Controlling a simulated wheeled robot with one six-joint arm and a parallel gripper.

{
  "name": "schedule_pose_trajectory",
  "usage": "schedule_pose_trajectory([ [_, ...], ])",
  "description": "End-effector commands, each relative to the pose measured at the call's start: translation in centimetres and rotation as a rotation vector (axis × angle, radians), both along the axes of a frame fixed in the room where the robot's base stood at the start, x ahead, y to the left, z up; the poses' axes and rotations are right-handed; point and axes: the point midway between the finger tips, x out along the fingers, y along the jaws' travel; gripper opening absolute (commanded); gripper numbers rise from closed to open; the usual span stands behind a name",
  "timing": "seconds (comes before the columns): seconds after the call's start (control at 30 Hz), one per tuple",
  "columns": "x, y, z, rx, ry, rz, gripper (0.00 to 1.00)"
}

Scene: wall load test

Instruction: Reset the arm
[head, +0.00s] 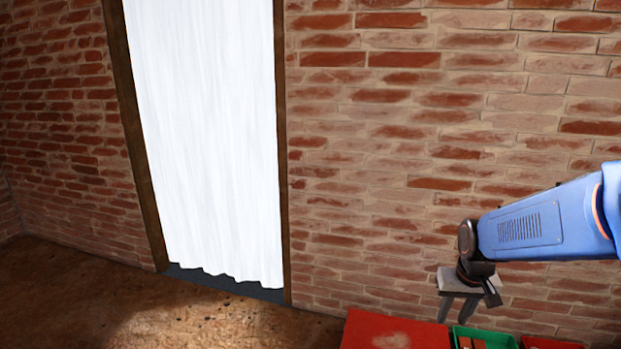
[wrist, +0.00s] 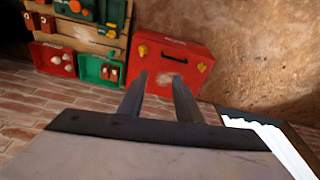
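My gripper (head: 457,312) hangs at the end of my blue arm at the right of the head view, its fingers pointing down. It is in front of the brick wall and appears above the red case and the bins in the picture. In the wrist view my gripper (wrist: 159,80) has its two dark fingers apart with nothing between them. The red case lies beyond the fingertips there, and no contact shows.
A red case (wrist: 192,55) with yellow latches also shows in the head view (head: 385,334). Beside it are a green bin (head: 482,337) and a red bin (head: 548,343). A doorway with a white curtain (head: 208,140) stands left; brown floor before it is clear.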

Motion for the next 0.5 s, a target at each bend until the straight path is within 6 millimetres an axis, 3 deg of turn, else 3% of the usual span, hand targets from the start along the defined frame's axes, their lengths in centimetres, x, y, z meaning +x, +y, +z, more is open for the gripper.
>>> schedule_pose_trajectory([
  [0.2, -4.1, 2.1, 3.7, -0.008, -0.055, 0.038, 0.31],
  [0.5, -10.2, 4.3, 7.1, -0.014, -0.123, 0.087, 0.31],
])
